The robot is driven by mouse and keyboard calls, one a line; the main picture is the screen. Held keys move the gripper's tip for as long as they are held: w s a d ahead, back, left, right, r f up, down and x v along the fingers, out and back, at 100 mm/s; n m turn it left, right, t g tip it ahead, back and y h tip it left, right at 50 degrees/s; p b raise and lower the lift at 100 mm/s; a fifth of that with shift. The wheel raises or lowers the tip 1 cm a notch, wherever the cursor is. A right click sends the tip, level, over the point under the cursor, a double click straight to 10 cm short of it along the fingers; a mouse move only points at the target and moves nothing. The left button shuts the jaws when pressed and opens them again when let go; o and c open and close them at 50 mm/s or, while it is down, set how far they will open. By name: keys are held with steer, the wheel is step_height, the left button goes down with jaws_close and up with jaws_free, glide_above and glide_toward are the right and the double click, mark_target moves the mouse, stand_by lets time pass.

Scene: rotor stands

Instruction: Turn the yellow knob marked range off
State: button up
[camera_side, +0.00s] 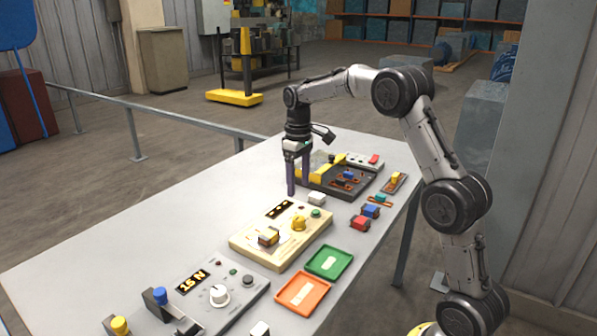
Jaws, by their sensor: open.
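A yellow knob (298,223) stands on a cream panel (244,243) in the middle of the table. The panel also carries a dark display, a red button, a green button and a small stack of colored blocks. No readable "range" mark shows, and the knob's exact setting is too small to tell. My gripper (298,188) points down with its purple fingers apart and empty. In the picture it is just above and behind the yellow knob, not touching it. Another yellow knob (120,325) shows at the bottom left edge.
A grey panel (245,290) with a white knob (219,295) stands at the front left. A green tray (345,250) and an orange tray (290,305) lie right of the cream panel. A dark panel (372,185) and loose blocks are behind. The table's left side is clear.

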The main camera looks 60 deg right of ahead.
steer(key=shift+r, duration=1.6)
